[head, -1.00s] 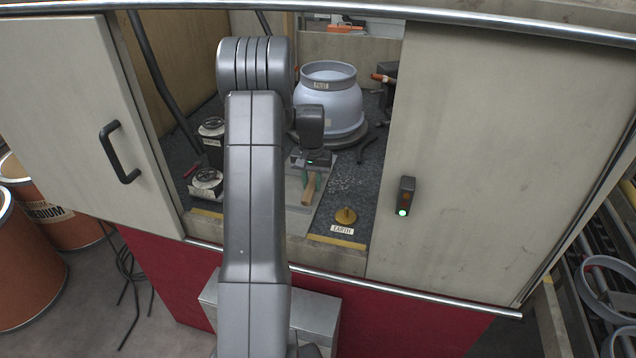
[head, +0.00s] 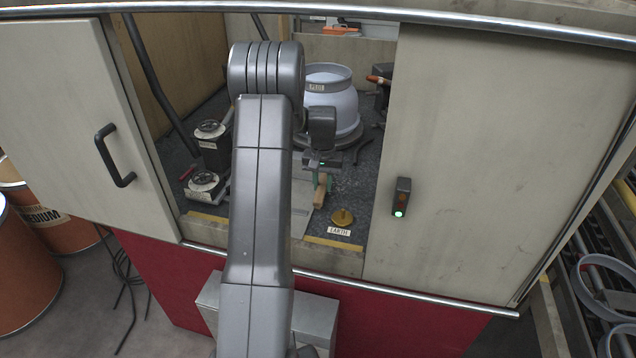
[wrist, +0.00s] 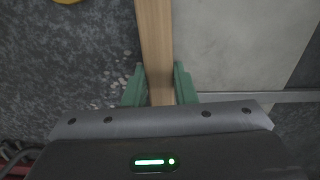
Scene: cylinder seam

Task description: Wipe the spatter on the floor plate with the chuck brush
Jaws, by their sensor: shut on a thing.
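My gripper (wrist: 158,88) has its green fingers shut on the light wooden handle of the chuck brush (wrist: 156,40). The brush also shows below my gripper (head: 321,172) in the head view (head: 320,192). Its bristles cannot be made out, nor whether it touches the floor. The dark speckled floor (wrist: 60,60) lies on the left in the wrist view. Pale flecks, the spatter (wrist: 118,88), lie on it just left of the fingers and are partly hidden by them. A smooth grey plate (wrist: 220,45) lies on the right in that view.
A brass stud (head: 342,217) stands by the EARTH label, right of the brush. A grey-blue round vessel (head: 332,100) stands behind my gripper. A cabinet door (head: 480,150) bounds the opening at right.

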